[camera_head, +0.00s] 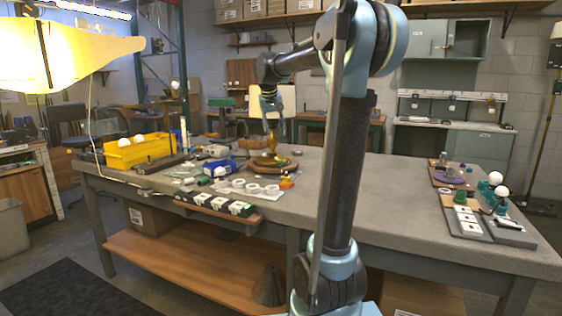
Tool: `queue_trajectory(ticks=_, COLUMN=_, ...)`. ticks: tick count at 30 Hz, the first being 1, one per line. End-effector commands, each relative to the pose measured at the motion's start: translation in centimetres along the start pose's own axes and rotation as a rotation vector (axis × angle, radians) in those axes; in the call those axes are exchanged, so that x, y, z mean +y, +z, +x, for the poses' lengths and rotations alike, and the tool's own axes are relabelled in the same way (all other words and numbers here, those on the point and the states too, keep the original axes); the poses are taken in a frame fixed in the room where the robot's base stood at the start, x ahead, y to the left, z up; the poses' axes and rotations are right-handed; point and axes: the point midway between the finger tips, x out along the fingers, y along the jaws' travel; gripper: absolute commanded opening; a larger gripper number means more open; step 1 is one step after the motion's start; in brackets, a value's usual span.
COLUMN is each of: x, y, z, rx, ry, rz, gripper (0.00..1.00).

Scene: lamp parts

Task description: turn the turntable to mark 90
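A round brown wooden disc (289,165) lies on the grey workbench, left of the middle, and looks like the turntable. A brass lamp stem (272,142) stands upright on it. My gripper (271,113) points down at the top of the stem. I cannot tell whether it touches the stem or whether its fingers are open or shut. The marks on the disc, including 90, are too small to read.
The grey workbench (360,195) has clear room right of the disc. White rings (254,188) and a blue box (220,168) lie near the disc. A yellow bin (140,151) stands at left. Small parts and a purple disc (452,179) are at right.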

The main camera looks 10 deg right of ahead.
Motion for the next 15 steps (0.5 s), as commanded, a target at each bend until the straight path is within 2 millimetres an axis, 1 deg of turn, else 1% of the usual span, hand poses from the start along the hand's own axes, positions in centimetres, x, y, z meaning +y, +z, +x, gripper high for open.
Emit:
queue_trajectory(ticks=1, x=0.1, y=-0.4, z=0.1, rx=0.001, ry=0.002, rz=0.002, gripper=0.4)
queue_trajectory(ticks=4, x=0.4, y=-0.8, z=0.5, rx=0.002, ry=0.005, rz=0.006, gripper=0.4)
queue_trajectory(ticks=8, x=0.9, y=-0.8, z=1.9, rx=0.001, ry=0.007, rz=0.011, gripper=0.4)
queue_trajectory(ticks=15, x=1.4, y=-0.7, z=6.0, rx=0.0, ry=0.01, rz=0.017, gripper=0.4)
